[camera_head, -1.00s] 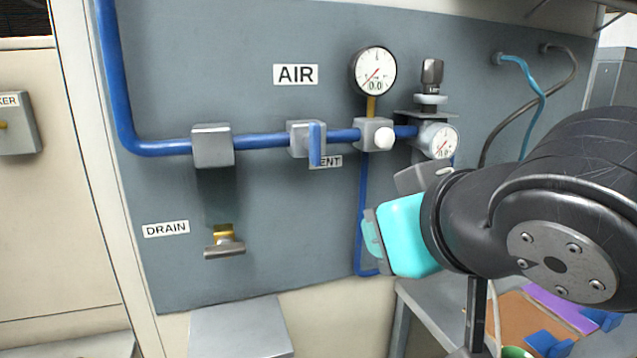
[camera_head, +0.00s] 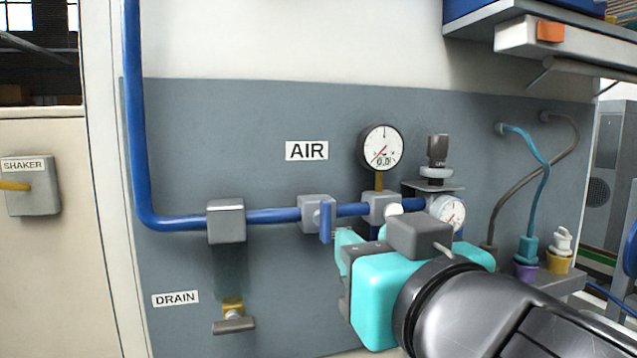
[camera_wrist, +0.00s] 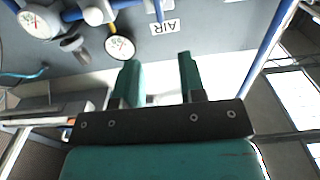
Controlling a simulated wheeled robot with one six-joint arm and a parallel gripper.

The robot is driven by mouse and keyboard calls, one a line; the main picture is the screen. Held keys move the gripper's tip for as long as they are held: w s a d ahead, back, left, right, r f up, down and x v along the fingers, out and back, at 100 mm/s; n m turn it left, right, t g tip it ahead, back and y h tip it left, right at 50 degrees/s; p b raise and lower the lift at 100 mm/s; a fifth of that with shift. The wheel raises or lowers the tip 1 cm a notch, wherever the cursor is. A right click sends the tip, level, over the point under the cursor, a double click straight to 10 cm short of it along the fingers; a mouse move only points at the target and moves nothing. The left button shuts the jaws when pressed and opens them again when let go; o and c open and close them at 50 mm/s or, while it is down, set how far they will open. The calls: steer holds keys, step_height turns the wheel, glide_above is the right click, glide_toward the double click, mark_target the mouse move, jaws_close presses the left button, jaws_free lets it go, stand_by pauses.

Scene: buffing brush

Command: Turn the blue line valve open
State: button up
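The blue valve handle (camera_head: 326,221) hangs vertically, across the horizontal blue pipe (camera_head: 272,216). It sits on a grey valve body (camera_head: 312,207) below the AIR label (camera_head: 306,151). In the wrist view the handle (camera_wrist: 158,10) shows at the top edge, above the AIR label (camera_wrist: 165,28). My gripper (camera_head: 347,243) is just right of and slightly below the handle in the head view, apparently not touching it. In the wrist view my gripper (camera_wrist: 158,62) has its two teal fingers apart with nothing between them. My gripper's body hides part of the pipework behind it.
A white-faced pressure gauge (camera_head: 381,147) stands above the pipe, with a second gauge (camera_head: 450,212) and a black-topped regulator (camera_head: 437,158) to its right. A grey block (camera_head: 226,221) and the drain tap (camera_head: 233,319) are at left. A shelf (camera_head: 560,43) overhangs at upper right.

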mark_target(328, 214)
steer(key=p+x, duration=0.8)
steer(key=x, duration=0.4)
steer(key=shift+w+p, duration=0.15)
steer(key=shift+p, duration=0.15)
steer(key=shift+w+a+f, duration=0.1)
steer(key=shift+w+f, duration=0.05)
steer(key=shift+w, duration=0.2)
steer(key=shift+c, duration=0.4)
jaws_close()
